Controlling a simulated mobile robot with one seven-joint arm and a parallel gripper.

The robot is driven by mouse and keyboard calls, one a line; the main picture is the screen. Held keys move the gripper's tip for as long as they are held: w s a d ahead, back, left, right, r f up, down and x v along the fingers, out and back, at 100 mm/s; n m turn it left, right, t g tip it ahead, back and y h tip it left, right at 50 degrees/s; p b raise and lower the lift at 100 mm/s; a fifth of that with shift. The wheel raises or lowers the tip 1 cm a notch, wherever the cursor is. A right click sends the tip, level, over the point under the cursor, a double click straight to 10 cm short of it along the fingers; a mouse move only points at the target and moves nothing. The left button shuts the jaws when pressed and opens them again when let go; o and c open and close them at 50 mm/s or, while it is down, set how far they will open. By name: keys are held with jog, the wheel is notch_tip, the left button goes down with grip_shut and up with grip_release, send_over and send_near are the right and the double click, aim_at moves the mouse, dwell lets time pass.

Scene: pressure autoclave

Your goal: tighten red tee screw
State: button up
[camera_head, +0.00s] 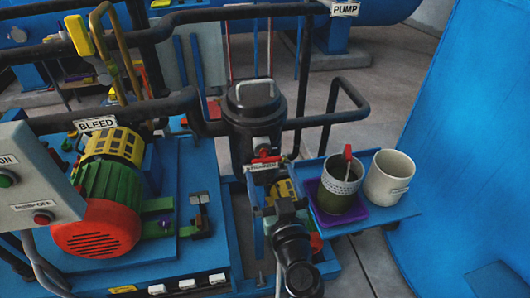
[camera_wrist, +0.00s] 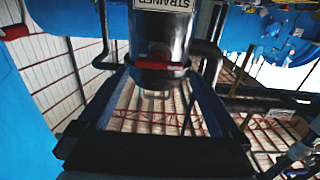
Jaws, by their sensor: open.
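The red tee screw (camera_head: 266,157) sits low on the front of the dark cylindrical strainer (camera_head: 254,112) in the head view, just above a small white label. In the wrist view the red tee screw (camera_wrist: 160,66) shows as a short red bar across the strainer (camera_wrist: 160,35). My gripper (camera_wrist: 160,62) is open, its two dark fingers reaching up either side of the red bar. The bar lies between them in the picture, and no contact shows. How far the fingertips are from it is hard to tell. In the head view the gripper is hard to make out.
A blue shelf (camera_head: 397,212) right of the strainer holds a dark patterned cup (camera_head: 340,187) with a red-handled item, on a purple tray (camera_head: 347,217), and a white mug (camera_head: 389,177). A green and red motor (camera_head: 107,210) stands left. Black pipes (camera_head: 325,120) run beside the strainer.

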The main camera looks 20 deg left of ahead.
aim_at(266, 160)
jog(key=x, duration=0.6)
jog(key=shift+w+a+p, duration=0.1)
jog(key=shift+w+p, duration=0.1)
jog(key=shift+p, duration=0.2)
jog(key=shift+c, duration=0.2)
jog(key=c, duration=1)
